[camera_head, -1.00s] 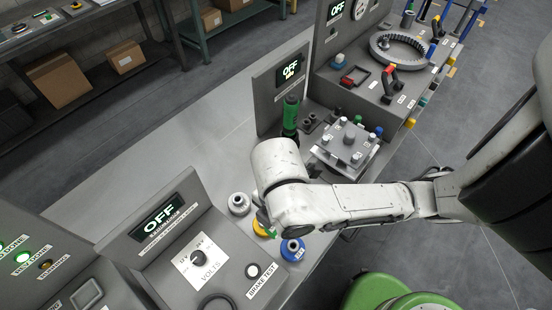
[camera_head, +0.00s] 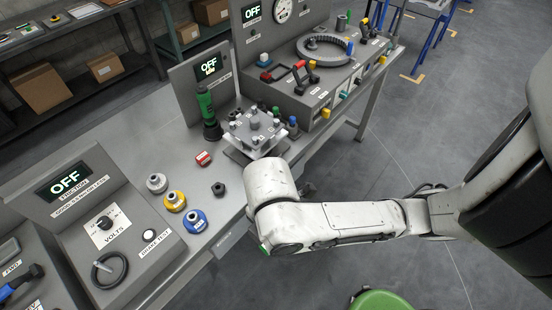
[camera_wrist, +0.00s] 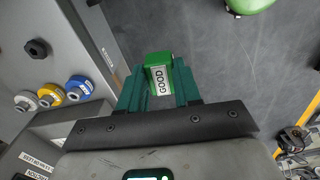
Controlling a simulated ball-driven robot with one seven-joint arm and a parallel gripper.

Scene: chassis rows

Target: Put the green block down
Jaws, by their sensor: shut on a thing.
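The green block (camera_wrist: 159,68) shows in the wrist view, with a white label reading GOOD. My gripper (camera_wrist: 160,88) is shut on it, with a green finger on each side. Grey floor shows behind the block, and the bench edge lies to its left, so the block is held out past the bench. In the head view my arm's end hangs beside the bench's front edge, and a small bit of green (camera_head: 263,247) shows at its lower left. The fingers are hidden there.
A green stool (camera_head: 380,299) is on the floor. Bare bench lies left of the red block.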

